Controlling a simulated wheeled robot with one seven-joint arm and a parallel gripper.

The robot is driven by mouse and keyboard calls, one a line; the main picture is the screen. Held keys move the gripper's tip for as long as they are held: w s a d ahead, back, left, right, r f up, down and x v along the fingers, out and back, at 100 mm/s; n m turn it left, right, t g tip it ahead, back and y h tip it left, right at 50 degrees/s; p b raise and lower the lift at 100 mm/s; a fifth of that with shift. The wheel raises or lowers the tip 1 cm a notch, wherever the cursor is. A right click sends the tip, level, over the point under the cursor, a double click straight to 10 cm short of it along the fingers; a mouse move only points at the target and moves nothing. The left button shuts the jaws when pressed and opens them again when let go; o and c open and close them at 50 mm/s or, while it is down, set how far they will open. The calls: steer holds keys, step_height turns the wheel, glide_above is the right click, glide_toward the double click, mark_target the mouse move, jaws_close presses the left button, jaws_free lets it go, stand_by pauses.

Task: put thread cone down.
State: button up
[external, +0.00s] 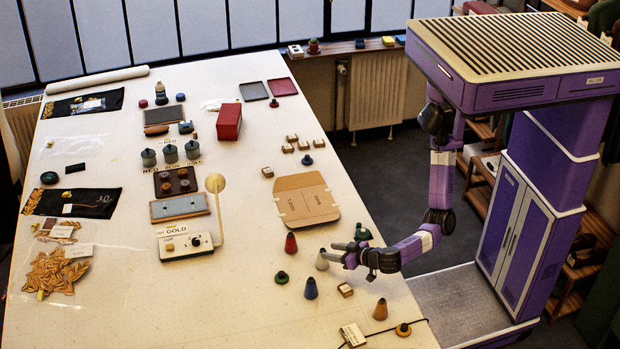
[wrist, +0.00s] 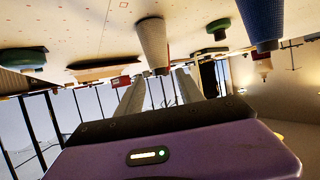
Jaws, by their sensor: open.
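A cream thread cone (external: 322,261) stands upright on the table, right at the fingertips of my gripper (external: 336,252). In the wrist view, which is upside down, the cream cone (wrist: 152,44) stands on the table ahead of the two spread fingers (wrist: 158,80). My gripper is open, its fingers roughly level with the table. Whether a finger touches the cone cannot be told. A red cone (external: 291,243), a blue cone (external: 311,289) and an orange cone (external: 380,310) also stand on the table.
A dark green object (external: 362,232) stands behind my gripper. A small wooden block (external: 345,290), a flat spool (external: 282,277) and a card (external: 352,335) with a cord lie nearby. A cardboard sheet (external: 305,200) lies farther back. The front middle of the table is clear.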

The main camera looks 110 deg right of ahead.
mark_target(324, 250)
steer(key=shift+p+x, duration=0.55)
steer(key=shift+x, duration=1.85)
jaws_close()
